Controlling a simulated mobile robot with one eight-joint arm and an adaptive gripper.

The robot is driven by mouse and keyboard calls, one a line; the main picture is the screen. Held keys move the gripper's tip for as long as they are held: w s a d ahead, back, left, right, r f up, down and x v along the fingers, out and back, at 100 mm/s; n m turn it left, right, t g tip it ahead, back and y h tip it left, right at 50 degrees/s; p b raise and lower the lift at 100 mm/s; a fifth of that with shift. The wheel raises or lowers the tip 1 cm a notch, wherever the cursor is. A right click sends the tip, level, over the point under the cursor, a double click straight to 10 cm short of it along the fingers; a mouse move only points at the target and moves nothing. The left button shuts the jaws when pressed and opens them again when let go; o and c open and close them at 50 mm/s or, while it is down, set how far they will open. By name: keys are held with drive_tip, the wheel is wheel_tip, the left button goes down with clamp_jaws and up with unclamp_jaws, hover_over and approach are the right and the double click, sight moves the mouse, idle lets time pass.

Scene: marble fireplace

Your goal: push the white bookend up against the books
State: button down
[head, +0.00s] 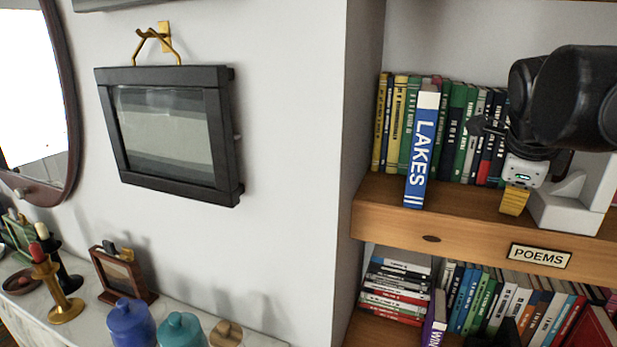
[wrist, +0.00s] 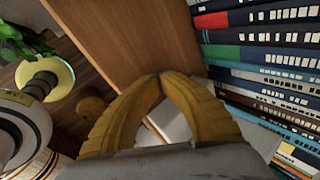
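The white bookend (head: 565,215) stands on the upper shelf at the right of the head view, close to the front edge. A row of books (head: 455,140) stands behind on the same shelf; it also shows at the right of the wrist view (wrist: 265,50). My gripper (head: 513,203) is low over the shelf, just left of the bookend and in front of the books. Its yellow fingertips (wrist: 160,76) meet with nothing between them. A pale patch, seemingly the bookend, shows between the fingers in the wrist view. Whether the gripper touches the bookend is unclear. My arm hides some books.
A blue LAKES book (head: 422,150) stands forward of the row, left of my gripper. The wooden shelf (head: 385,195) is bare at its left end. A wall corner bounds it. The lower shelf, labelled POEMS (head: 540,256), holds more books. A mantel with jars (head: 130,322) is at left.

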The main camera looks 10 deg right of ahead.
sight(606, 225)
drive_tip(key=shift+s+d+p, duration=0.2)
drive_tip(key=shift+s+d, duration=1.15)
drive_tip(key=shift+d, duration=0.85)
drive_tip(key=shift+s+d+p, duration=0.2)
drive_tip(key=shift+s+d, duration=1.15)
drive_tip(key=shift+d, duration=0.9)
drive_tip(key=shift+s+d+p, duration=0.2)
drive_tip(key=shift+s+d, duration=1.15)
drive_tip(key=shift+d, duration=0.85)
drive_tip(key=shift+s+d, duration=0.2)
drive_tip(key=shift+d, duration=0.1)
drive_tip(key=shift+d, duration=0.1)
